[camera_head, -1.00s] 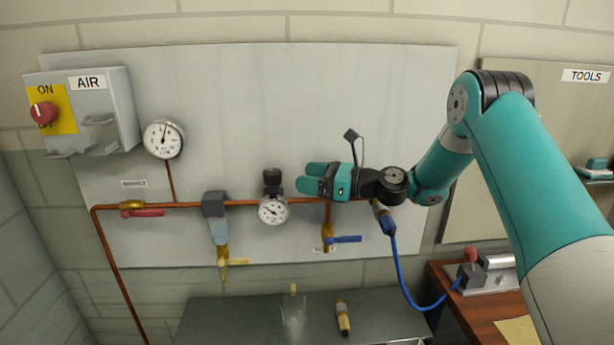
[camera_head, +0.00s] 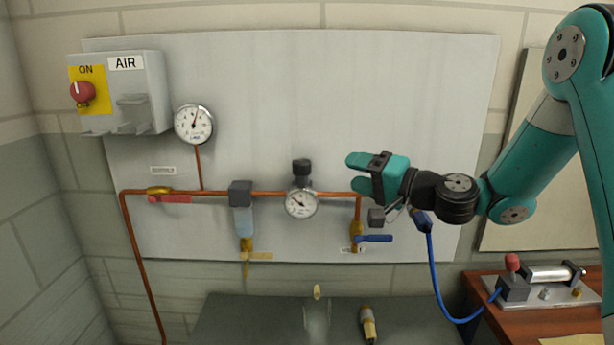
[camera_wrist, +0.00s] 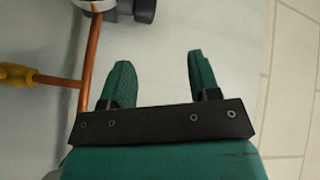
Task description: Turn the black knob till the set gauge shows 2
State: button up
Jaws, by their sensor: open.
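The black knob (camera_head: 302,167) stands on top of the regulator on the copper pipe. The set gauge (camera_head: 301,203) is the small white dial just below it; its needle points to the upper left, and its numbers are too small to read. My gripper (camera_head: 354,172) is open and empty, to the right of the knob and apart from it, with its fingers pointing left towards it. In the wrist view my two green fingers (camera_wrist: 158,75) are spread with only the panel behind them. The regulator's dark body (camera_wrist: 125,8) shows partly at the top edge there.
A larger gauge (camera_head: 193,124) hangs at the left. A filter (camera_head: 243,215) sits left of the regulator. A blue-handled valve (camera_head: 372,238) is just below my gripper, and a blue hose (camera_head: 433,275) hangs at the right. The panel above the knob is clear.

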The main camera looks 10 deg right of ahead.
aim_at(308, 165)
jog(key=w+a+n+p, duration=0.2)
jog(key=w+n+p, duration=0.1)
jog(key=w+a+n+t+h+p, duration=0.1)
jog(key=w+a+n+p, duration=0.2)
jog(key=n, duration=0.1)
jog(key=w+a+n+h+p, duration=0.1)
jog(key=w+a+n+p, duration=0.1)
jog(key=w+n+p, duration=0.1)
jog(key=shift+w+a+f+n, duration=0.35)
jog(key=shift+a+n, duration=0.05)
jog(key=shift+n, duration=0.1)
jog(key=shift+w+a+f, duration=0.1)
jog(key=shift+w+a, duration=0.05)
jog(key=shift+w, duration=0.15)
jog(key=shift+c, duration=0.2)
jog(key=shift+f, duration=0.1)
jog(key=c, duration=0.6)
